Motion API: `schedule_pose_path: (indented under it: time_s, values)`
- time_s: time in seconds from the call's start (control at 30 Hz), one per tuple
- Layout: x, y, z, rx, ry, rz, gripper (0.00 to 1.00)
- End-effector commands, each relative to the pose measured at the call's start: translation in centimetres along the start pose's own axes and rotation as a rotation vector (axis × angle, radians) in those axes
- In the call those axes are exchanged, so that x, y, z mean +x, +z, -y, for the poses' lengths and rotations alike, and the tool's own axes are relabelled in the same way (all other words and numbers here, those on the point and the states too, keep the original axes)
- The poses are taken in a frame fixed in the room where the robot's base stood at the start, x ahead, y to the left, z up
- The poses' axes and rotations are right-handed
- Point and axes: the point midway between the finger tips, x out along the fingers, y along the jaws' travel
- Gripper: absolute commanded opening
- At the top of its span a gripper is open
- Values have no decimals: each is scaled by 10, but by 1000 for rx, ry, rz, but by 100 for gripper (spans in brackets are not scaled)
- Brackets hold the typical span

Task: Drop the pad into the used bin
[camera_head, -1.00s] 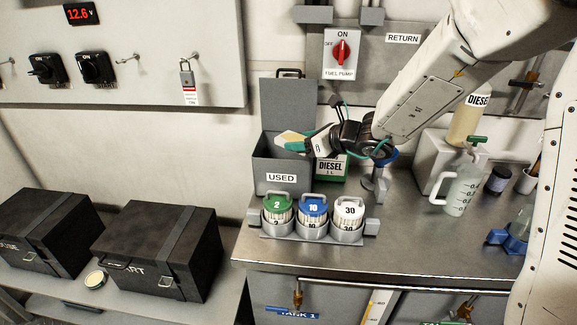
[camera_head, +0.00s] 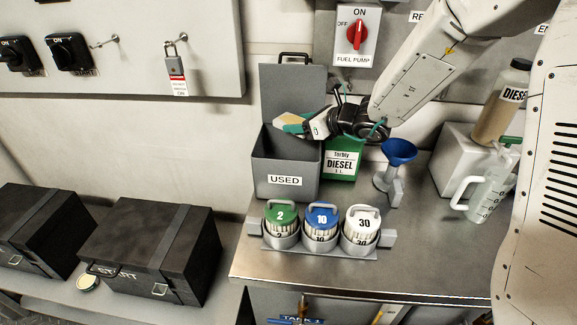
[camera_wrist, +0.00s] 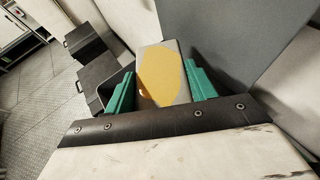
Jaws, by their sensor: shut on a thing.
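The pad (camera_wrist: 162,76) is a pale grey block with a yellow-orange stain, clear in the wrist view. My gripper (camera_head: 292,124) is shut on it, with a green finger on each side. In the head view the pad (camera_head: 290,118) sticks out to the left from the fingers. The used bin (camera_head: 284,180) is a grey box labelled USED with its lid raised at the back. The gripper and pad are over the bin's open top, near rim height. The head view does not show clearly how far the pad is above the opening. The bin's inside is mostly hidden.
Three canisters with green, blue and white lids (camera_head: 322,218) stand in a rack in front of the bin. A green diesel can (camera_head: 342,160) and a blue funnel (camera_head: 399,152) stand to its right. Black cases (camera_head: 150,245) sit lower left.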

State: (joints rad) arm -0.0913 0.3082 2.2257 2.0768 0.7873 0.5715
Motion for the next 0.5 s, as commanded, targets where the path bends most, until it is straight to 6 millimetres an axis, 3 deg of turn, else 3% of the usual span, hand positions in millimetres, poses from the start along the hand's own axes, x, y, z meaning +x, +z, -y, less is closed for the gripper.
schedule_pose_path:
  time_s: [0.2,0.5]
  values:
    - [9,-23,1,3,-1,-1,29]
    - [14,-32,-1,0,2,1,29]
